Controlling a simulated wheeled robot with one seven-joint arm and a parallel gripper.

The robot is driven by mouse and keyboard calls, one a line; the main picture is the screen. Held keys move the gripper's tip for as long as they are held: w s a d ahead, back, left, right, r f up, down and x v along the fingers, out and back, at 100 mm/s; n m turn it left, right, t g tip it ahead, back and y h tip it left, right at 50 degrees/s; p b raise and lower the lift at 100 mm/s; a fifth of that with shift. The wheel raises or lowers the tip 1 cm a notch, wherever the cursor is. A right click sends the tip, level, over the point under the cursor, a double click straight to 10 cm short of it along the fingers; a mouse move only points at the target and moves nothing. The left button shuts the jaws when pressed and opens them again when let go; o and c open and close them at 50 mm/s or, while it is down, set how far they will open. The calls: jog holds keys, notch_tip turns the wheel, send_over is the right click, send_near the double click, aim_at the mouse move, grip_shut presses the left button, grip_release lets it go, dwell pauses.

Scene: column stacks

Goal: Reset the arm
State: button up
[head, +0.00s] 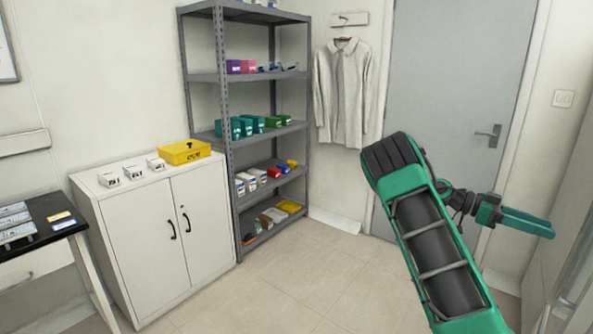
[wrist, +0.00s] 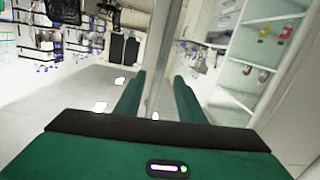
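My arm is green and black and rises at the right of the head view. My gripper (head: 527,222) points to the right there, in front of the grey door and near the right wall. In the wrist view both green fingers of my gripper (wrist: 158,97) show with a clear gap between them. Nothing is between the fingers. My gripper touches no object that I can see.
A grey shelf unit (head: 224,103) with boxes stands at the back. A white cabinet (head: 148,240) with a yellow box (head: 185,152) on top is left of it. A black-topped table (head: 45,210) is at far left. The floor (head: 290,275) between is clear.

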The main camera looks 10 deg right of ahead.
jog(key=s+a+f+n+t+y, duration=0.2)
jog(key=s+n+t+y, duration=0.1)
jog(key=s+n, duration=0.15)
jog(key=s+a+f+n+t+y, duration=0.2)
jog(key=s+n+y, duration=0.1)
jog(key=s, duration=0.3)
jog(key=s+a+n+t+y, duration=0.3)
jog(key=s+a+n, duration=0.2)
jog(key=a, duration=0.7)
jog(key=s+a+f+n+t+y, duration=0.1)
jog(key=s+a+n+t+y, duration=0.2)
jog(key=a, duration=1)
jog(key=s+n+t, duration=0.1)
jog(key=s+n, duration=0.2)
jog(key=n, duration=0.1)
jog(key=shift+s+a, duration=0.15)
jog(key=shift+s, duration=0.05)
jog(key=shift+c, duration=0.6)
